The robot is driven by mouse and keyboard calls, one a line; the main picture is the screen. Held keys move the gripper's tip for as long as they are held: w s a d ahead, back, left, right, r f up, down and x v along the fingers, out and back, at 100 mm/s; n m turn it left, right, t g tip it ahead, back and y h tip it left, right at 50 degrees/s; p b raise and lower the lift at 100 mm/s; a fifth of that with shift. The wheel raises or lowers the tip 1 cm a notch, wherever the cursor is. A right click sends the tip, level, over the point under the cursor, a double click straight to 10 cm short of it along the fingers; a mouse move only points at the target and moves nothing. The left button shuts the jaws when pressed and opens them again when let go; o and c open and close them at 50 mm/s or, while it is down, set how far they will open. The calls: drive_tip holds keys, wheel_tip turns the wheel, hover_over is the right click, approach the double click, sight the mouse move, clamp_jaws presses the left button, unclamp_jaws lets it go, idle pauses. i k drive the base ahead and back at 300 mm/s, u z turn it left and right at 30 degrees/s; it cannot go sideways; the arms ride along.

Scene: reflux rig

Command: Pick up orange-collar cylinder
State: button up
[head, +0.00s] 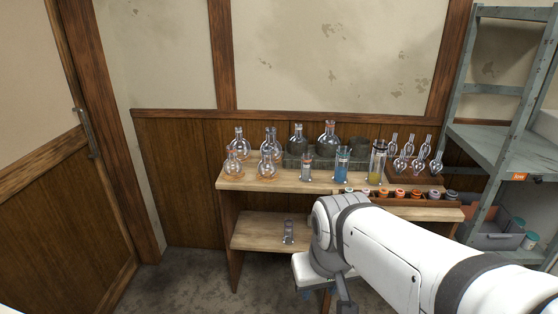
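Three upright cylinders stand on the bench top. One is short with greyish contents (307,170), one holds blue liquid (342,165), and the tallest, at the right, holds yellow liquid (377,166). Their collars are too small for me to tell which is orange. My arm crosses the lower right, below the bench top and in front of the bench. Its far end bends down near the lower shelf, where a dark part that may belong to my gripper (345,291) shows. I cannot make out the fingers, and nothing held is visible.
Round flasks (236,160) stand at the bench's left, with darker bottles (298,141) behind. Small flasks (408,155) stand at the right behind a tray (430,203) of coloured-topped jars. A small clear object (288,232) is on the lower shelf (262,231). A metal rack (485,150) stands at right.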

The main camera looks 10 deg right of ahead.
sight(305, 177)
drive_tip(key=i, duration=1.15)
drive_tip(key=u, duration=0.55)
